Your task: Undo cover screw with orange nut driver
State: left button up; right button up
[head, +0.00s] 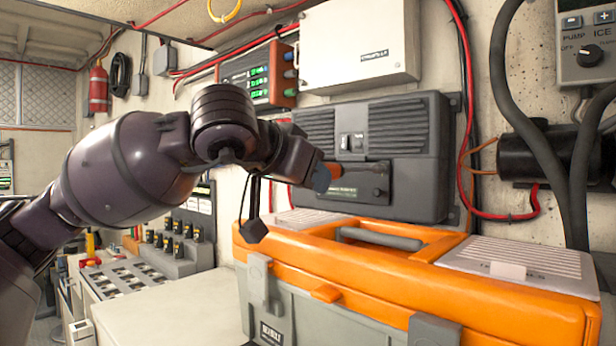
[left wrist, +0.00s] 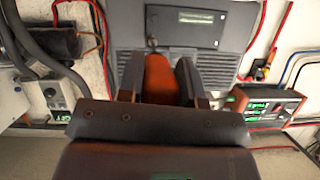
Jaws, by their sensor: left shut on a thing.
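My left gripper (head: 322,178) is shut on the orange nut driver (head: 333,172). The driver's orange handle also shows between the fingers in the left wrist view (left wrist: 160,78). Its dark shaft (head: 362,167) points right, in front of the dark cover panel (head: 345,190) of a grey wall-mounted unit (head: 405,140). In the left wrist view the shaft's far end is by a corner of the cover panel (left wrist: 187,28). The cover screw is not clearly visible, and I cannot tell whether the driver's tip is touching it. My right gripper is not in view.
An orange and grey toolbox (head: 400,285) stands close below the gripper, beside a pale bench top (head: 160,312). A white box (head: 358,45) and a lit control unit (head: 258,75) hang above. Red cables and thick hoses (head: 540,130) run at right.

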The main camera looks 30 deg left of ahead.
pick_arm(q)
jog(key=shift+w+d, duration=0.1)
jog(key=shift+w, duration=0.6)
jog(key=shift+f+n+h, duration=0.1)
jog(key=shift+n+h, duration=0.3)
jog(key=shift+n, duration=0.1)
jog(key=n+h, duration=0.1)
jog(key=n+h+b, duration=0.1)
jog(key=shift+w+d+f+n, duration=0.1)
jog(key=shift+f+n, duration=0.05)
jog(key=shift+n, duration=0.25)
jog(key=shift+r, duration=0.2)
jog(key=shift+s+r, duration=0.1)
jog(key=shift+s, duration=0.1)
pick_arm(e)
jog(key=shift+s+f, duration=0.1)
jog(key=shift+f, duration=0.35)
pick_arm(q)
jog(key=shift+s, duration=0.65)
